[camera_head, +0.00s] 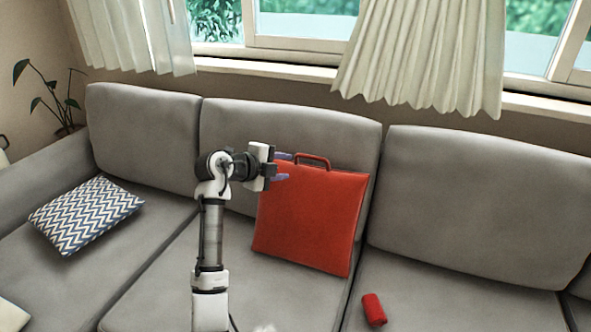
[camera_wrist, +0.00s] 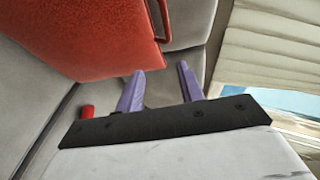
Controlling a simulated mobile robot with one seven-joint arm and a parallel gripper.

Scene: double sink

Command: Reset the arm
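My gripper (camera_head: 281,167) is at the end of my raised arm, in front of the grey sofa. Its two purple fingers point right and stand apart, with nothing between them. In the wrist view the gripper (camera_wrist: 161,82) shows the same gap between its fingers. A red bag (camera_head: 311,219) with a handle leans against the middle back cushion, just right of and below the gripper. The bag (camera_wrist: 90,35) fills the upper left of the wrist view. I cannot tell whether the fingers touch it.
A small red object (camera_head: 374,310) lies on the right seat. A zigzag-patterned pillow (camera_head: 86,215) lies on the left seat of the sofa (camera_head: 470,205). A plant (camera_head: 47,97) stands behind the left end. Curtains (camera_head: 420,60) hang at the windows. The space above the right seat is clear.

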